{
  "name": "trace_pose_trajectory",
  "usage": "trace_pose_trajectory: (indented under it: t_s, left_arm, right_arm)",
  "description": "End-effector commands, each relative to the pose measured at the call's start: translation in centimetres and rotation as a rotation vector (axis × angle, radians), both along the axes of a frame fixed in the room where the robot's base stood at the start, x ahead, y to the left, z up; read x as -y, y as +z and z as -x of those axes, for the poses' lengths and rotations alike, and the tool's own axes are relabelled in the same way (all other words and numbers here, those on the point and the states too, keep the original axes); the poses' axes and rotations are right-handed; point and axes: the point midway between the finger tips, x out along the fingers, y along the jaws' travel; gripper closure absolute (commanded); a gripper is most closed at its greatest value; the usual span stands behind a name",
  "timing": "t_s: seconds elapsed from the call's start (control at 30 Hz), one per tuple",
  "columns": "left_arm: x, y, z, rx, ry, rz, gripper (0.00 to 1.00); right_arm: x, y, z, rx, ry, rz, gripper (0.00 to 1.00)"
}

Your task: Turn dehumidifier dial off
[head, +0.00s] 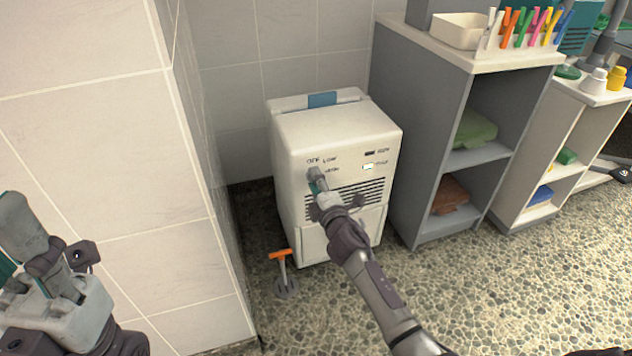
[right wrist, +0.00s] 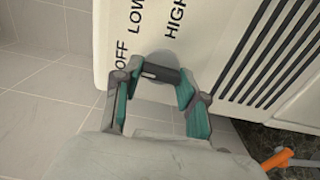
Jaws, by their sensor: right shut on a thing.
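The white dehumidifier (head: 338,128) stands on the floor against the tiled wall. Its front has OFF, LOW and HIGH lettering above a dark vent grille (right wrist: 272,55). The grey dial (right wrist: 163,73) sits beside the lettering in the right wrist view, with a small pale mark on the end toward OFF. My right gripper (right wrist: 158,80) is shut on the dial, a teal-padded finger on either side of it. In the head view the right gripper (head: 317,182) largely hides the dial. My left gripper (head: 38,250) is at the lower left, away from the dehumidifier; its opening is unclear.
A tiled wall corner (head: 190,180) stands close on the left. An orange-handled tool (head: 281,268) is on the pebbled floor by the dehumidifier. A grey shelf unit (head: 415,130) stands to the right, holding folded towels, a bin and coloured clips. The front right floor is clear.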

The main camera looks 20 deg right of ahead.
Motion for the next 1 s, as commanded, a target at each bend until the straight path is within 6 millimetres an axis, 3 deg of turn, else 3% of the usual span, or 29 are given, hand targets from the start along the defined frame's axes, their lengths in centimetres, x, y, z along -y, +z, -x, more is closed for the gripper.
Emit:
trace_pose_trajectory:
  t_s: [0.6,0.63,0.7,0.8,1.0]
  left_arm:
    - [-0.01,0.30,0.08,0.012,0.001,-0.002,0.60]
    - [-0.01,0.32,0.09,0.013,0.001,-0.001,0.60]
    - [0.00,0.33,0.09,0.013,0.001,-0.001,0.60]
    - [-0.02,0.32,0.10,0.013,0.001,-0.001,0.60]
    - [-0.02,0.29,0.10,0.012,0.001,-0.001,0.60]
  right_arm:
    - [-0.09,-0.17,0.05,-0.001,0.001,0.045,0.93]
    - [-0.09,-0.17,0.05,-0.001,0.001,0.045,0.57]
    - [-0.09,-0.17,0.05,0.000,0.001,0.045,0.45]
    - [-0.06,-0.14,0.04,0.000,0.001,0.044,0.33]
    - [-0.03,-0.07,0.01,0.000,0.000,0.043,0.33]
